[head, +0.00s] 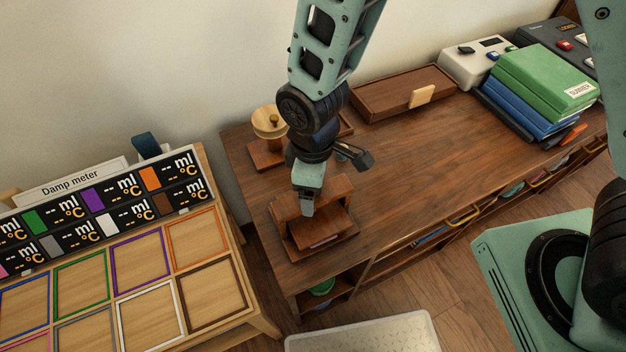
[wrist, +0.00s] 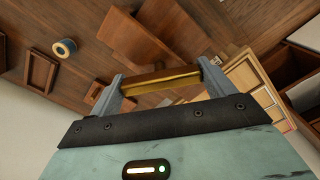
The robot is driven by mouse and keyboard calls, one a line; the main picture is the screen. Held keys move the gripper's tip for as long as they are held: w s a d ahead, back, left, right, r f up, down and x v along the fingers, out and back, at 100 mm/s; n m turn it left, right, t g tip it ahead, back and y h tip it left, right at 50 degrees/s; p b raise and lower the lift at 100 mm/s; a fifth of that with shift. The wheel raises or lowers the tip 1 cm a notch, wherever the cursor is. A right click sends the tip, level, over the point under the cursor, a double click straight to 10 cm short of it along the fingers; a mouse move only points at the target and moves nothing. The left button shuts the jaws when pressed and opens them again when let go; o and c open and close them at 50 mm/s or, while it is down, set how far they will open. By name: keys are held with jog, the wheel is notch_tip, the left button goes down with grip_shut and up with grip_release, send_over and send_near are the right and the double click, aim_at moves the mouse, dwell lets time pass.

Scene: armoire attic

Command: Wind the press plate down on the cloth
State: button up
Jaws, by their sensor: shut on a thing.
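The wooden press (head: 349,232) stands on the near left end of the desk, directly under my gripper (head: 307,206). A flat wooden plate (head: 322,222) shows inside its frame. A thin pinkish edge (head: 325,240), which looks like the cloth, shows low in the press under the plate; most of it is hidden. In the wrist view my gripper (wrist: 162,82) is shut on a brass bar (wrist: 158,77), which spans between the two fingers and looks like the press handle. I cannot tell the gap between plate and cloth.
A wooden stand with a round pale top (head: 268,123) is behind the press. A long wooden tray (head: 405,93) lies at the back. Green and blue books (head: 545,75) are stacked at right. A damp meter board (head: 105,225) stands at left. The desk's middle is clear.

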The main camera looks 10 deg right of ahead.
jog(key=m, duration=0.5)
jog(key=shift+r+m+p, duration=0.15)
jog(key=shift+m+p, duration=0.25)
jog(key=m+p, duration=0.1)
jog(key=m, duration=0.3)
jog(key=m+p, duration=0.2)
jog(key=m, duration=0.3)
jog(key=shift+m, duration=0.4)
jog(key=m+p, duration=0.2)
jog(key=m, duration=0.2)
jog(key=shift+m, duration=0.4)
jog(key=shift+p, duration=0.3)
jog(key=o, duration=0.9)
notch_tip(320, 180, up, 17)
jog(key=shift+p, duration=0.3)
